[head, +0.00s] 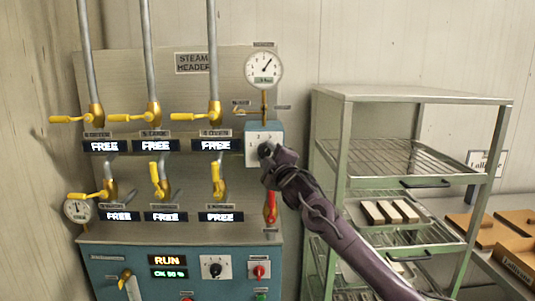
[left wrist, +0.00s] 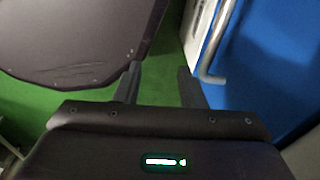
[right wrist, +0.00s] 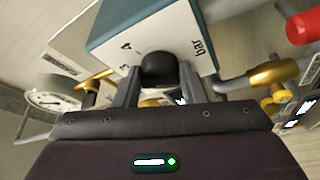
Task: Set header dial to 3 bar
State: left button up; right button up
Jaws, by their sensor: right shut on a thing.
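The header dial is a black knob (right wrist: 158,68) on the white face of a blue-grey box (head: 251,131) on the steam header panel. In the right wrist view the digits 3 and 4 and the word "bar" show on the face. My right gripper (head: 266,153) is shut on the knob, one finger on each side (right wrist: 158,84). The knob's pointer is hidden. A round gauge (head: 264,69) stands above the box, its needle pointing up and right. My left gripper (left wrist: 159,84) is open and empty, away from the panel.
Yellow-handled valves (head: 153,116) with "FREE" displays fill the panel left of the box. A red lever (head: 270,206) hangs just below the dial. A green rack (head: 345,130) with wire shelves stands at right, close to my right arm.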

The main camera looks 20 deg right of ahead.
jog(key=shift+f+n, duration=0.1)
jog(key=shift+n, duration=0.2)
jog(key=o, duration=1)
jog(key=shift+s, duration=0.1)
jog(key=s+f+b, duration=0.1)
jog(key=s+b, duration=0.2)
jog(key=s, duration=0.4)
jog(key=shift+s+d, duration=0.25)
jog(key=shift+d, duration=0.1)
